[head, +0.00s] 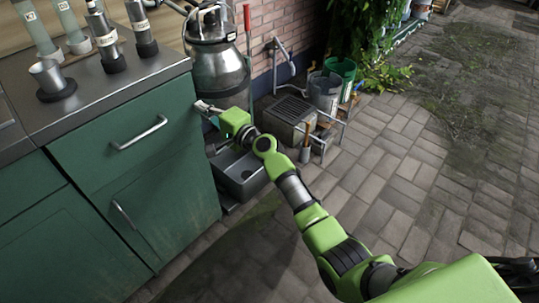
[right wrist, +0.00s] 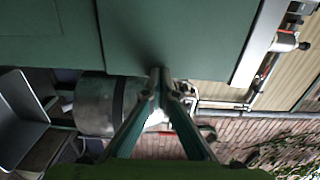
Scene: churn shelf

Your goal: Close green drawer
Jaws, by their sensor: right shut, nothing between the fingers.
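The green drawer (head: 115,125) is the upper right front of the green cabinet, with a silver bar handle (head: 138,132). Its front looks nearly level with the door below; any small gap is hard to tell. Its green panel also shows in the right wrist view (right wrist: 180,35). My right gripper (head: 203,106) is shut and empty at the drawer front's right edge. In the right wrist view its fingertips (right wrist: 160,74) meet close to the panel edge, with a dark shadow on the panel; contact cannot be told. My left gripper is not in view.
The metal worktop (head: 90,85) bears a metal cup (head: 48,76) and several tubes. A metal churn (head: 218,68) and a grey basin (head: 238,172) stand right of the cabinet. Buckets (head: 325,90) stand by the brick wall. The paved floor (head: 420,170) is open at right.

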